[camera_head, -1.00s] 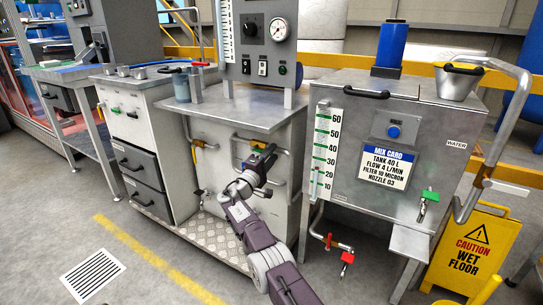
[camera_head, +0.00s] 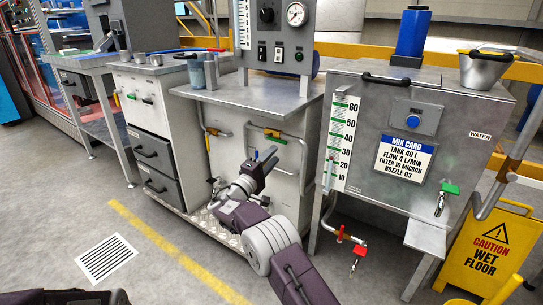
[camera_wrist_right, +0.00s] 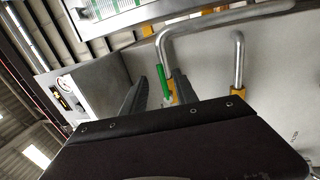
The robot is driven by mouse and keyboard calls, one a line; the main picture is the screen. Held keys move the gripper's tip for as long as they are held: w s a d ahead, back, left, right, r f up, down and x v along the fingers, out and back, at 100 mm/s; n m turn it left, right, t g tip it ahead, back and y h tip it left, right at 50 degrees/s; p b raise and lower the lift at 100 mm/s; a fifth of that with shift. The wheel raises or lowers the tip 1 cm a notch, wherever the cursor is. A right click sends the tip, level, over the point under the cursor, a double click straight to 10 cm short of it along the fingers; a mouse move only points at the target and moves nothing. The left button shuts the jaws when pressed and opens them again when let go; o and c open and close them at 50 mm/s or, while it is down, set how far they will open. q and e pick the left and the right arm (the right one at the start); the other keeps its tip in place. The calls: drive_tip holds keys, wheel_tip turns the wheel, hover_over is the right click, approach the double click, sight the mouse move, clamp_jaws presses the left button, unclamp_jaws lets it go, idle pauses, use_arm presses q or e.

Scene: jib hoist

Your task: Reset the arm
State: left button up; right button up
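My right arm reaches up from the bottom of the head view. Its gripper (camera_head: 266,155) is open and empty in front of the lower panel of the middle steel station. Its two dark fingers stand apart in the right wrist view (camera_wrist_right: 150,82). A pipe valve with a green handle (camera_head: 272,133) sits just above the fingertips. The green handle (camera_wrist_right: 164,82) also shows beside one finger in the wrist view; I cannot tell whether they touch. My left gripper is not in view; a dark part of mine shows at the bottom left.
The steel tank with a mix card (camera_head: 405,154) stands to the right, with a red-handled valve (camera_head: 359,252) below it. A yellow wet floor sign (camera_head: 487,250) stands at the far right. Drawers (camera_head: 153,165) are left. The floor by the grate (camera_head: 106,259) is clear.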

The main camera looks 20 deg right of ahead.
drive_tip(key=s+d+f+m+g+y+p, duration=0.1)
drive_tip(key=s+d+f+g+y+p, duration=0.15)
drive_tip(key=s, duration=0.45)
drive_tip(key=s+d+f+g+y+p, duration=0.2)
drive_tip(key=s+f+g+y, duration=0.15)
drive_tip(key=s, duration=0.25)
drive_tip(key=s+d+f+m+g+y+p, duration=0.1)
drive_tip(key=s+d+f+g+y+p, duration=0.2)
drive_tip(key=s, duration=0.4)
drive_tip(key=s+a+m+g+y+p, duration=0.1)
drive_tip(key=s+a+m+y+p, duration=0.3)
drive_tip(key=s, duration=0.6)
drive_tip(key=s+a+m+g+y+p, duration=0.1)
drive_tip(key=s+a+m+g+y, duration=0.15)
drive_tip(key=s+a, duration=0.65)
wheel_tip(320, 180, up, 38)
drive_tip(key=s+d+p, duration=0.1)
drive_tip(key=d+p, duration=0.1)
drive_tip(key=p, duration=3.5)
drive_tip(key=shift+s+d+t+p, duration=0.15)
drive_tip(key=shift+s+t+p, duration=0.1)
drive_tip(key=shift+t+p, duration=0.1)
